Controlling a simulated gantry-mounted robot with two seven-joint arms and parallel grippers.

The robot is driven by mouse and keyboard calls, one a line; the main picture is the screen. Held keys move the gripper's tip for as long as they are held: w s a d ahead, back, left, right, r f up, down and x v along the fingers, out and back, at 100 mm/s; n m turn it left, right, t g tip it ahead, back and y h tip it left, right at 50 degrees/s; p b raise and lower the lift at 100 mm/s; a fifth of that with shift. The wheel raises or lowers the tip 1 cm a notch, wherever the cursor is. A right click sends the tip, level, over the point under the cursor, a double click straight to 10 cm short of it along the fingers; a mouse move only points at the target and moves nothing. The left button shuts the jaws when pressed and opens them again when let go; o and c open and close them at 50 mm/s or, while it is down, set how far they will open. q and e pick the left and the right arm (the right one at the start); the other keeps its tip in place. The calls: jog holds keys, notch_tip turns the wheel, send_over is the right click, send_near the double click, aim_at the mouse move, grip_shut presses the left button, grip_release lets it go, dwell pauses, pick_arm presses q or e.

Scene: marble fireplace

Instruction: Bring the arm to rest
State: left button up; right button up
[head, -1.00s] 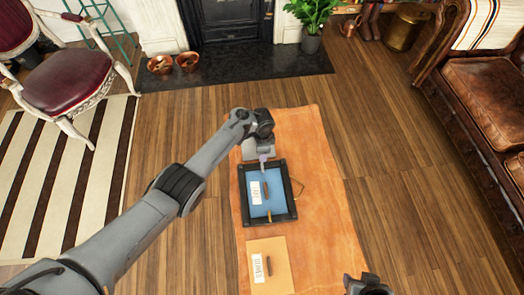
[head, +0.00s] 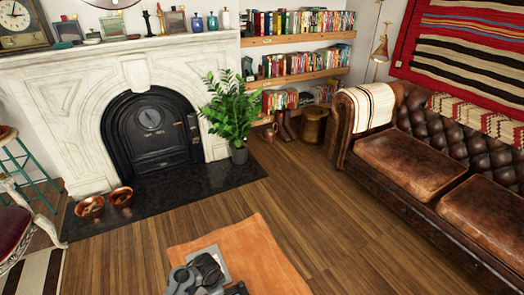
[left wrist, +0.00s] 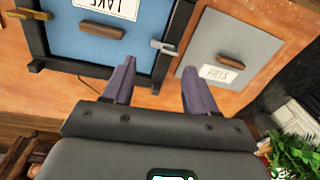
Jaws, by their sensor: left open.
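In the left wrist view my left gripper (left wrist: 155,78) is open, with nothing between its two purple-grey fingers. The fingers point toward a black frame (left wrist: 36,42) around a blue panel (left wrist: 70,45) and a grey panel (left wrist: 215,40) beside it. The blue panel bears a brown handle and a label reading LAKE; the grey one has a brown handle and a label. A small metal latch (left wrist: 164,47) sits at the frame's edge. In the head view my left wrist (head: 200,272) is at the bottom, over the orange cloth (head: 255,250). My right gripper is out of view.
Wooden floor (head: 330,215) lies clear around the cloth. A leather sofa (head: 420,165) stands at the right. A marble fireplace (head: 60,100) with a black door (head: 150,135), copper bowls (head: 90,207) and a potted plant (head: 230,110) are at the back.

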pick_arm(q)
jog(key=s+a+r+n+t+p, duration=0.1)
jog(key=s+r+n, duration=0.2)
jog(key=s+r, duration=0.55)
jog(key=s+a+r+n+t+p, duration=0.1)
jog(key=s+a+r+n+p, duration=0.2)
jog(key=s, duration=1)
jog(key=s+r+n+t, duration=0.1)
jog(key=s+r+n, duration=0.2)
jog(key=s+r, duration=0.6)
notch_tip(320, 180, up, 36)
jog(key=p, duration=3.7)
jog(key=shift+s+p, duration=0.25)
jog(key=shift+p, duration=0.15)
jog(key=shift+a, duration=0.1)
